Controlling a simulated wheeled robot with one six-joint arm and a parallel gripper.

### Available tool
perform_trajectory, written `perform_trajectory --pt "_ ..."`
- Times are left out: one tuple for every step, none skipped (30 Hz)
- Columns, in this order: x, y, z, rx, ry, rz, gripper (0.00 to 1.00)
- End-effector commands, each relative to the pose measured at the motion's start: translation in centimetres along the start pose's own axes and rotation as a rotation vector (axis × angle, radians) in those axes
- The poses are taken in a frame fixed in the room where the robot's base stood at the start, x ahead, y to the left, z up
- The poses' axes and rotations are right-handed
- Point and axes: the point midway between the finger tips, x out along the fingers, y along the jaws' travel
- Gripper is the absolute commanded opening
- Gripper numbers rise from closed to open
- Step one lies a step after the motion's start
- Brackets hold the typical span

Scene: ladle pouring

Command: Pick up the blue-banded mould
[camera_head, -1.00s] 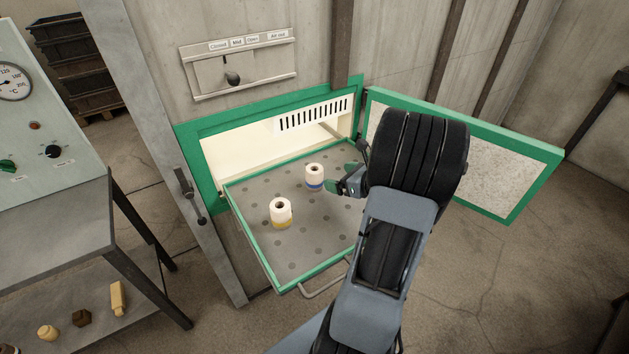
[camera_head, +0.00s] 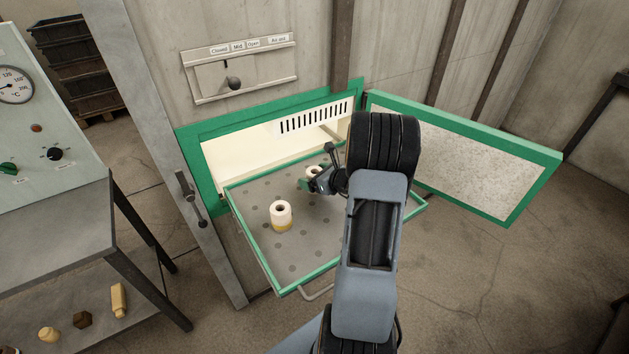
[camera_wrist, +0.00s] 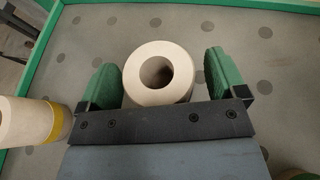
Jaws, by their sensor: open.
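The blue-banded mould (camera_head: 313,171) is a cream, hollow cylinder standing on the perforated tray. My gripper (camera_head: 308,184) is in front of it in the head view and hides its lower part, blue band included. In the wrist view the mould (camera_wrist: 159,72) shows its round top and dark bore between the two green finger pads of my gripper (camera_wrist: 163,80). The pads are apart, with a gap on each side of the mould. A yellow-banded mould (camera_head: 281,214) stands to the left on the tray; it shows at the left edge of the wrist view (camera_wrist: 28,122).
The green-rimmed tray (camera_head: 252,239) extends from the open oven. The green-framed door (camera_head: 470,160) stands open to the right. A slotted vent (camera_head: 313,117) is above the tray. A table (camera_head: 60,225) with a control panel is at left.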

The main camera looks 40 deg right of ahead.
Motion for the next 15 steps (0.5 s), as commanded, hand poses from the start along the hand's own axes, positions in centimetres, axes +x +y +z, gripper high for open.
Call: perform_trajectory --pt "0.15 0.01 -0.01 0.000 0.000 0.000 0.90" --pt "0.18 0.01 -0.02 0.000 0.000 0.000 0.90" --pt "0.19 0.00 -0.02 0.000 0.000 -0.001 0.90" --pt "0.18 -0.01 -0.02 0.000 0.000 -0.001 0.90" --pt "0.17 -0.01 -0.02 0.000 0.000 -0.001 0.90" --pt "0.16 -0.01 -0.02 0.000 0.000 -0.001 0.90" --pt "0.16 -0.01 -0.02 0.000 0.000 -0.001 0.90" --pt "0.16 -0.01 -0.02 0.000 0.000 -0.001 0.89" --pt "0.15 -0.01 -0.02 0.000 0.000 -0.001 0.85" --pt "0.15 -0.01 -0.02 0.000 0.000 -0.001 0.83" --pt "0.14 -0.01 -0.01 0.000 0.000 -0.001 0.80" --pt "0.14 -0.01 -0.01 0.000 0.000 -0.001 0.76" --pt "0.14 -0.01 -0.01 0.000 0.000 -0.001 0.73" --pt "0.14 -0.01 -0.01 0.000 0.000 -0.001 0.70" --pt "0.13 -0.01 -0.01 0.000 0.000 -0.001 0.66"
